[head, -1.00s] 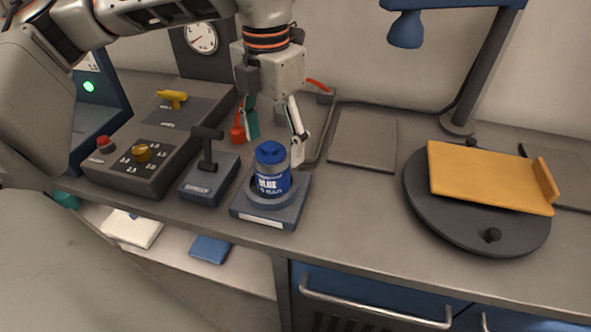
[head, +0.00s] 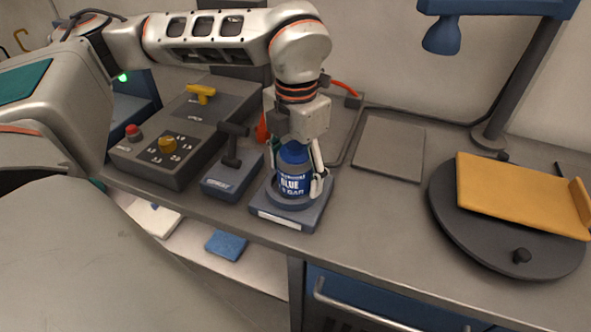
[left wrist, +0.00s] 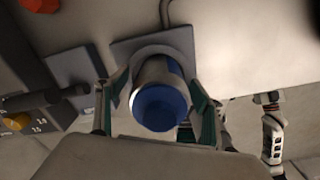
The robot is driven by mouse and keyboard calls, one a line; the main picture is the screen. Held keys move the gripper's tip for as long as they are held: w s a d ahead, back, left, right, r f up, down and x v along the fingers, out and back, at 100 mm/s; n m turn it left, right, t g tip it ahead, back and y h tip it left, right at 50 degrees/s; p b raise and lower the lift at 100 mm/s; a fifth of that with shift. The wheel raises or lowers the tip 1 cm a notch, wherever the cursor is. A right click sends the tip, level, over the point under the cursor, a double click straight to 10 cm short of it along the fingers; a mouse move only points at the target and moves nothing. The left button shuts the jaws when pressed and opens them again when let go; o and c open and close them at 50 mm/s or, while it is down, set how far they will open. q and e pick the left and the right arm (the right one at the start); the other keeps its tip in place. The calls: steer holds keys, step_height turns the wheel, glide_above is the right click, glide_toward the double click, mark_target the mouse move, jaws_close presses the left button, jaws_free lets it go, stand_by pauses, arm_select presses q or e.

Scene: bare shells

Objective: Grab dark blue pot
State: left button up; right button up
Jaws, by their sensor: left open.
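The dark blue pot (head: 294,183) stands upright on a square base plate (head: 278,225) with a round rim, near the front of the bench. It has a blue lid and a label reading "BLUE". My left gripper (head: 296,178) is open and lowered over the pot from above and behind. One finger shows at the pot's right side; the other is mostly hidden in the head view. In the left wrist view the pot's blue lid (left wrist: 160,106) lies between the two green-padded fingers. I cannot tell whether they touch it. My right gripper is not in view.
Left of the pot stand a lever unit (head: 232,172) and a control box (head: 160,152) with knobs. A dark turntable (head: 470,232) bearing an orange tray (head: 520,195) is at right. A flat grey plate (head: 388,148) lies behind, with bare bench between.

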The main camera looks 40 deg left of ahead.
arm_select(q)
steer(key=c, duration=1.5)
steer(key=shift+r, duration=0.15)
